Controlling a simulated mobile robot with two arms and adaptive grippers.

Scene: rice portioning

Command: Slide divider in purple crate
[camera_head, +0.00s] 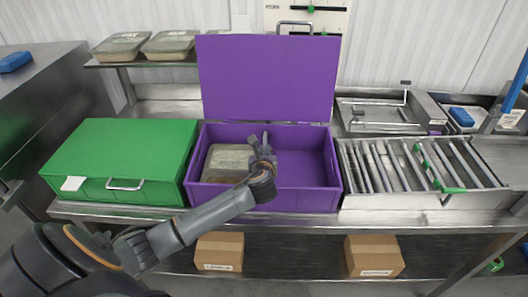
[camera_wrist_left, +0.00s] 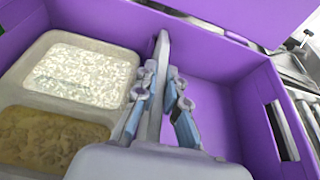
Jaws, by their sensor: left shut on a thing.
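The purple crate (camera_head: 315,198) stands open on the steel counter, its lid (camera_head: 268,80) raised at the back. My left gripper (camera_head: 263,158) is inside the crate near the middle. It is shut on a grey divider (camera_wrist_left: 162,50), which stands upright between the fingers in the left wrist view. The fingers hide most of the divider, and I cannot tell whether its lower edge touches the crate floor. A food container (camera_head: 228,163) lies left of the divider; in the left wrist view it shows white rice and a brown food. The crate's right side is empty. My right gripper is not in view.
A closed green crate (camera_head: 120,150) stands directly left of the purple one. A steel rack with slats (camera_head: 405,168) is directly right.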

